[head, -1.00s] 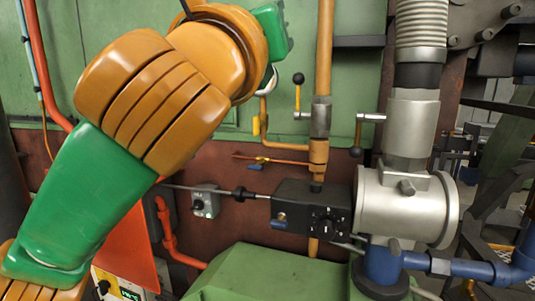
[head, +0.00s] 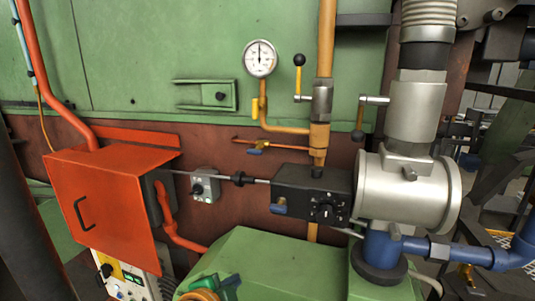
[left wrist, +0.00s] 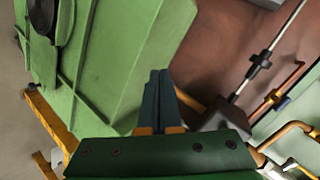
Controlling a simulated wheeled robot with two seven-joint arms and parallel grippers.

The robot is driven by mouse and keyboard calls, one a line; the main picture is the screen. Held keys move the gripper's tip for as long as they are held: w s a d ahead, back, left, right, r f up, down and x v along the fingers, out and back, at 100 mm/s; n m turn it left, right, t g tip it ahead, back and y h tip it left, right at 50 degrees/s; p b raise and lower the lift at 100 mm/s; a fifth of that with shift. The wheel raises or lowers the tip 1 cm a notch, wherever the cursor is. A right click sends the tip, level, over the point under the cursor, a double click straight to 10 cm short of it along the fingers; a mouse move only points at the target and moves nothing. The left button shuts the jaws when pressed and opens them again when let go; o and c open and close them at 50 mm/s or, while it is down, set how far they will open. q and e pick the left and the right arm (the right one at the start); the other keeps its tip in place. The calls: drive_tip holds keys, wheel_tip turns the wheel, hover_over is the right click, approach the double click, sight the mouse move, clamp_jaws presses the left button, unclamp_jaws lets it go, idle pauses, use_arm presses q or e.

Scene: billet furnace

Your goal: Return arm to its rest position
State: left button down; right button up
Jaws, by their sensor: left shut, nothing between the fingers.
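My left gripper (left wrist: 160,80) shows in the left wrist view with its two dark fingers pressed together and nothing between them. In the head view only a small green and orange part of my left arm shows at the bottom edge, in front of the green housing (head: 265,262). The fingertips cannot be made out there. In the left wrist view the fingers point over the green housing, apart from the rod and pipes at right. My right gripper is in neither view.
A red-orange box (head: 100,205) with a handle stands at left. A black control block (head: 305,197) joins a silver valve body (head: 405,200) at right. A pressure gauge (head: 260,58), yellow pipes and small levers are on the green wall. A grey switch box (head: 205,185) sits below.

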use_arm(q)
drive_tip(key=s+a+f+n+g+y, duration=0.1)
drive_tip(key=s+a+f+n+g, duration=0.25)
drive_tip(key=s+f, duration=0.45)
drive_tip(key=s+a+f+n+g+y, duration=0.1)
drive_tip(key=s+a+f+n+g, duration=0.15)
drive_tip(key=s+f+n, duration=0.5)
drive_tip(key=s+a+f+n+g+y, duration=0.15)
drive_tip(key=s+a+f, duration=0.3)
drive_tip(key=s, duration=0.55)
wheel_tip(320, 180, down, 19)
drive_tip(key=s+g+b, duration=0.2)
drive_tip(key=b, duration=0.2)
drive_tip(key=s+a+f+b, duration=0.1)
drive_tip(key=s+f+b, duration=0.1)
drive_tip(key=s+f, duration=1)
drive_tip(key=shift+f+g, duration=0.35)
drive_tip(key=shift+f, duration=0.45)
